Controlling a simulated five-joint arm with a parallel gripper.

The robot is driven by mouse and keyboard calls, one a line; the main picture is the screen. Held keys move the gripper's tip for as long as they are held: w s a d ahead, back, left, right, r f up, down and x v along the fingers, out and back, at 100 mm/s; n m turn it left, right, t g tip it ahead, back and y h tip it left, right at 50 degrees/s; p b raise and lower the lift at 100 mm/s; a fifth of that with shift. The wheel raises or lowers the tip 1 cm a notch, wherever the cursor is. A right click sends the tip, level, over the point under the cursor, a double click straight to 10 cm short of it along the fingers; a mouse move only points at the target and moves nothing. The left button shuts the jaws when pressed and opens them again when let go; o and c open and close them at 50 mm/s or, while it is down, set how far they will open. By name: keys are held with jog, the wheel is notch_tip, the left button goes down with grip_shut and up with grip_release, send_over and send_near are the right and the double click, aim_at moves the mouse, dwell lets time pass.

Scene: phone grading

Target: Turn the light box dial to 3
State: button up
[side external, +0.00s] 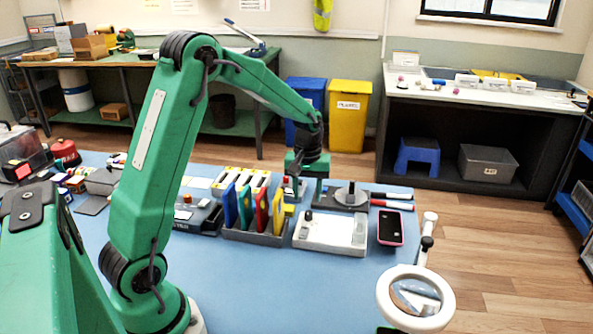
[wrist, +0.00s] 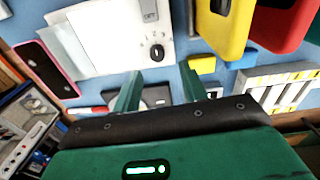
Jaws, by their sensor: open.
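The light box (side external: 330,233) is a flat white box on the blue table, and it fills the upper left of the wrist view (wrist: 105,40). Its small black dial (side external: 308,215) is on the left back corner in the side view. My gripper (wrist: 160,80) is open and empty. Its fingers point down behind the box, apart from the dial. In the side view my gripper (side external: 307,185) is above the table.
A dark rack holds blue, green, yellow and red cases (side external: 252,208) left of the box. A pink-edged phone (side external: 391,228) lies to its right. A grey plate with a disc (side external: 350,195) and pens lie behind. A ring magnifier (side external: 443,300) stands at front right.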

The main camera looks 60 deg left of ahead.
aim_at(308, 212)
jog(key=shift+w+d+f, duration=0.1)
jog(key=shift+d+f, duration=0.05)
jog(key=shift+f, duration=2.65)
grip_shut()
